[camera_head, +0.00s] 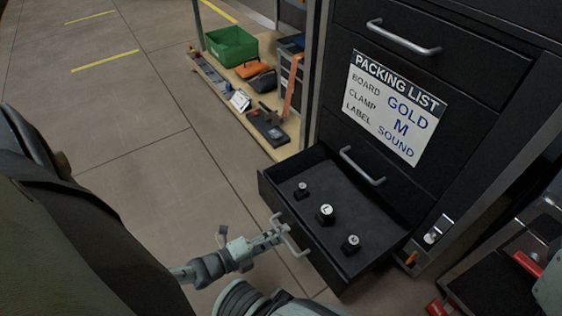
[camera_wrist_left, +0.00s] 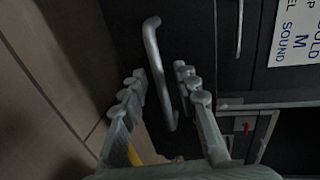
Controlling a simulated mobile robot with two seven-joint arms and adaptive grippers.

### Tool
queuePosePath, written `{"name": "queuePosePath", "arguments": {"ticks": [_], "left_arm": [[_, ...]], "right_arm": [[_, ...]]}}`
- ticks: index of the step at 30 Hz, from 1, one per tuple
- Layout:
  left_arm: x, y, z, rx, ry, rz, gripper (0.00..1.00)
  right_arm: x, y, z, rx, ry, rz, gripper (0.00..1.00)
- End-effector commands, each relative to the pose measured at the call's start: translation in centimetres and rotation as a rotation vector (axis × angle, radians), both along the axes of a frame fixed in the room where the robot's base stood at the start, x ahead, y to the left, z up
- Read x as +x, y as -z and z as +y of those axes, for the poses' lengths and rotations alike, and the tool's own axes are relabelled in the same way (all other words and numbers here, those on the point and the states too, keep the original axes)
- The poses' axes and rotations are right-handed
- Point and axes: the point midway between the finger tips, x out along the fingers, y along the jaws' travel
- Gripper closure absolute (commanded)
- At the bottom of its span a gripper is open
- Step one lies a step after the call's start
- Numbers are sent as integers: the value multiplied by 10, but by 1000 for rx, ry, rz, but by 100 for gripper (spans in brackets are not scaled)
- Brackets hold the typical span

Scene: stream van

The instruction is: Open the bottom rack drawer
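The bottom rack drawer (camera_head: 350,262) is black and stands pulled out of the black rack in the head view. Three small black pieces with white round tops (camera_head: 326,213) stand inside it. Its grey bar handle (camera_head: 290,236) is on the front, and the handle also shows in the left wrist view (camera_wrist_left: 158,70). My left gripper (camera_head: 277,231) is at this handle. In the wrist view its two fingers (camera_wrist_left: 160,78) lie on either side of the bar, with visible gaps, so it looks open. My right gripper is not in view.
Closed drawers with handles (camera_head: 404,38) (camera_head: 362,166) and a packing list sign (camera_head: 395,108) are above. A low wooden shelf (camera_head: 222,84) with a green bin (camera_head: 232,46) and tools stands behind left. The tiled floor (camera_head: 130,200) at left is clear.

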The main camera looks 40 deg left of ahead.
Motion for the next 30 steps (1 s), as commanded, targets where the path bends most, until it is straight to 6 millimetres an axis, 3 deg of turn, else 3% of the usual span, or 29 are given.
{"name": "queuePosePath", "arguments": {"ticks": [9, 15, 21, 30], "left_arm": [[-63, -13, 22, 0, 1, 4, 70], [-92, -19, 32, 0, 1, 3, 70], [-102, -23, 36, 0, 2, 1, 70], [-103, -23, 36, 0, 2, 0, 70]], "right_arm": [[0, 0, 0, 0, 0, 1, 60], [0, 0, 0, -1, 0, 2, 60], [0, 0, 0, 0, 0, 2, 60], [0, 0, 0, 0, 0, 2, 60]]}}
